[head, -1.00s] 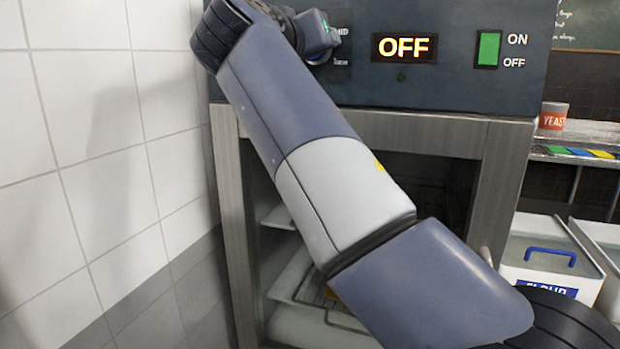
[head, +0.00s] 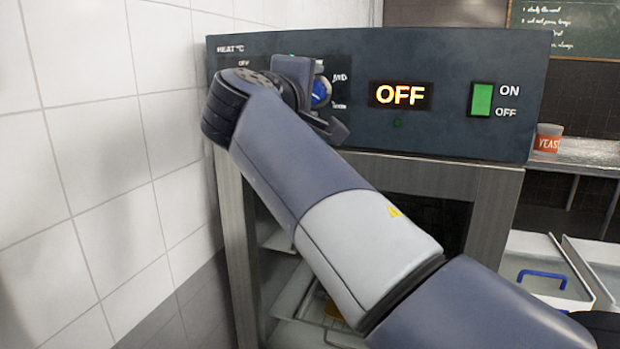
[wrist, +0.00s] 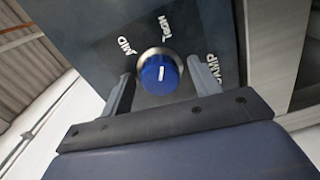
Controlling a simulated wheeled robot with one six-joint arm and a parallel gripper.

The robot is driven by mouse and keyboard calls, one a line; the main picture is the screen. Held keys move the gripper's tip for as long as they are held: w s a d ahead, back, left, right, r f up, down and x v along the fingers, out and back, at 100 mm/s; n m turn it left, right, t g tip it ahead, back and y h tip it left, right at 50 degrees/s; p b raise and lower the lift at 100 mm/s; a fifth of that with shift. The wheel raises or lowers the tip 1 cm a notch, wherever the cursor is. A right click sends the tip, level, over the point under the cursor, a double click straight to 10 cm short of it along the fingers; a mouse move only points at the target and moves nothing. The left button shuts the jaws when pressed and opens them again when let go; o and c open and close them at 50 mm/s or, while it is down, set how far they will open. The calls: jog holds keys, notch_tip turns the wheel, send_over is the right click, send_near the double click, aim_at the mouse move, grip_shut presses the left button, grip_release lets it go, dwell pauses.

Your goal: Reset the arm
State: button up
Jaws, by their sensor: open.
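My gripper (wrist: 163,88) is open in the wrist view, with one finger on each side of a round blue knob (wrist: 159,75). I cannot tell whether the fingers touch the knob. The knob's white mark points roughly towards the HIGH label. In the head view, my gripper (head: 325,112) is at the left part of the dark control panel (head: 440,135), beside the blue knob (head: 321,91). My arm stretches from the lower right up to the panel and hides part of it.
A lit display (head: 401,95) reads OFF, beside a green switch (head: 482,99). Below is an open metal cabinet (head: 490,205) with trays. A white tiled wall (head: 90,150) stands close on the left. A bin with a blue handle (head: 541,278) and a YEAST tin (head: 547,140) are right.

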jog(key=shift+n+p, duration=2.6)
jog(key=shift+n, duration=0.8)
